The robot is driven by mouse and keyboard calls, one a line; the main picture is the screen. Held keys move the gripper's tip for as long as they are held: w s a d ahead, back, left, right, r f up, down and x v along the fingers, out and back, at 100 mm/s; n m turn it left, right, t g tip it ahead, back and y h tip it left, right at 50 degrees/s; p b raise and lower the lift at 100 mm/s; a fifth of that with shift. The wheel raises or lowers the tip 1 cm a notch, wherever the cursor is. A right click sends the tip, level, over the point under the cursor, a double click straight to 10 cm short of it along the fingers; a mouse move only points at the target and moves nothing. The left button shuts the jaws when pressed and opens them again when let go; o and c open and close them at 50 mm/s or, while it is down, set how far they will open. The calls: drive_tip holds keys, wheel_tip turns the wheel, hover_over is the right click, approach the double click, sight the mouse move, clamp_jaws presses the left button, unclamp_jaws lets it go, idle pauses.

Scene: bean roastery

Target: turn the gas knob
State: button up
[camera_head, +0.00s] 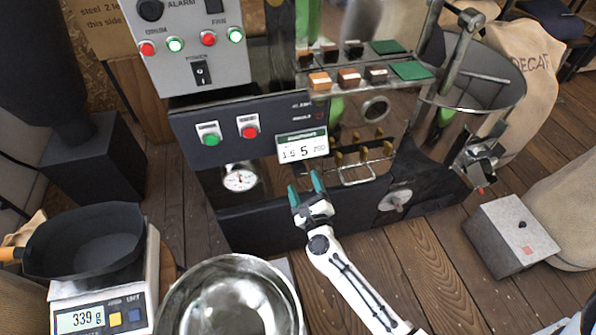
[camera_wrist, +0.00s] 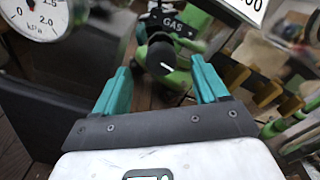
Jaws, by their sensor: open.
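The knob appears between or just beyond the fingertips, with a gap on each side; the exact depth cannot be told. In the head view my gripper (camera_head: 304,183) is low in front of the roaster's dark panel, and I cannot make out the knob there.
A pressure gauge (camera_head: 239,178) is left of my gripper; it also shows in the wrist view (camera_wrist: 36,15). Brass-coloured valves (camera_head: 364,153) are to the right. A steel bowl (camera_head: 232,300) and a scale (camera_head: 104,300) with a black pan (camera_head: 86,250) stand at front left.

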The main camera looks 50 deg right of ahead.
sight(300, 173)
drive_tip(key=shift+x, duration=2.65)
drive_tip(key=shift+c, duration=0.3)
drive_tip(key=c, duration=0.9)
